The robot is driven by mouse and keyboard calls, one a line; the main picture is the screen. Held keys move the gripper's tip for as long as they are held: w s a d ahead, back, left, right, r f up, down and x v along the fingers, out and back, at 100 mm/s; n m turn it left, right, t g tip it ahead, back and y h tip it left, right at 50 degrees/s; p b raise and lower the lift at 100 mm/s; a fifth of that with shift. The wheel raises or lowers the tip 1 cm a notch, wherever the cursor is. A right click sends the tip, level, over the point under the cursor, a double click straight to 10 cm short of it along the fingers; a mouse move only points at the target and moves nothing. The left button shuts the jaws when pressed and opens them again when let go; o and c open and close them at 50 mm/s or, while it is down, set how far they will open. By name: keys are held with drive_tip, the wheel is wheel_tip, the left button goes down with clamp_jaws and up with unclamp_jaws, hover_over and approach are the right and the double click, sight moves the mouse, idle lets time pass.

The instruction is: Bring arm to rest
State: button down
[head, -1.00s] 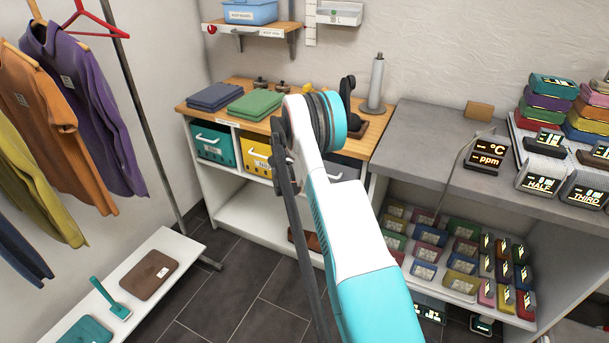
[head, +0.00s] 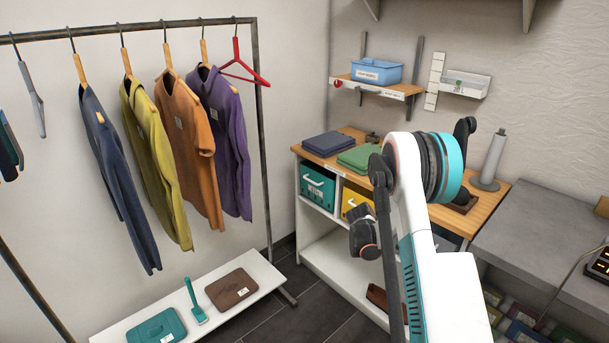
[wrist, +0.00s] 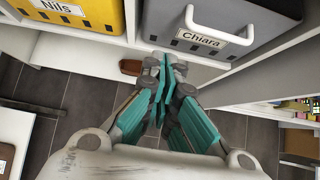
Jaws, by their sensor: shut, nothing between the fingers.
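My arm rises through the right half of the head view, white and teal, bent at a dark ringed joint. In the wrist view my gripper (wrist: 162,82) has its teal fingers together, shut and empty. It points toward the low shelf unit, below a yellow bin labelled Nils (wrist: 75,14) and a grey bin labelled Chiara (wrist: 210,30). The fingers appear apart from both bins. In the head view the fingertips cannot be made out clearly; a dark part of my arm's end shows in front of the shelf unit (head: 345,272).
Shirts hang on a rack (head: 130,28) at the left above a white bench (head: 240,300). A wooden counter (head: 480,215) holds folded cloths (head: 328,143) and a paper-roll post (head: 493,160). A grey counter (head: 540,230) stands at right. Dark floor (head: 310,325) is open between bench and shelf unit.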

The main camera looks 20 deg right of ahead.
drive_tip(key=s+a+r+m+t+y, duration=0.15)
drive_tip(key=s+a+r+m, duration=0.35)
drive_tip(key=a+r, duration=0.65)
drive_tip(key=s+a+r+m+t+y, duration=0.15)
drive_tip(key=s+a+r+m, duration=0.35)
drive_tip(key=a+r, duration=0.65)
drive_tip(key=s+a+r+m+y, duration=0.2)
drive_tip(key=s+a+m, duration=0.4)
drive_tip(key=s, duration=0.6)
drive_tip(key=s+a+r+m+y, duration=0.3)
drive_tip(key=s+a+m, duration=0.3)
drive_tip(key=s, duration=0.6)
drive_tip(key=shift+s+a+r+t, duration=0.15)
drive_tip(key=shift+a+r+t, duration=0.2)
drive_tip(key=shift+a, duration=0.9)
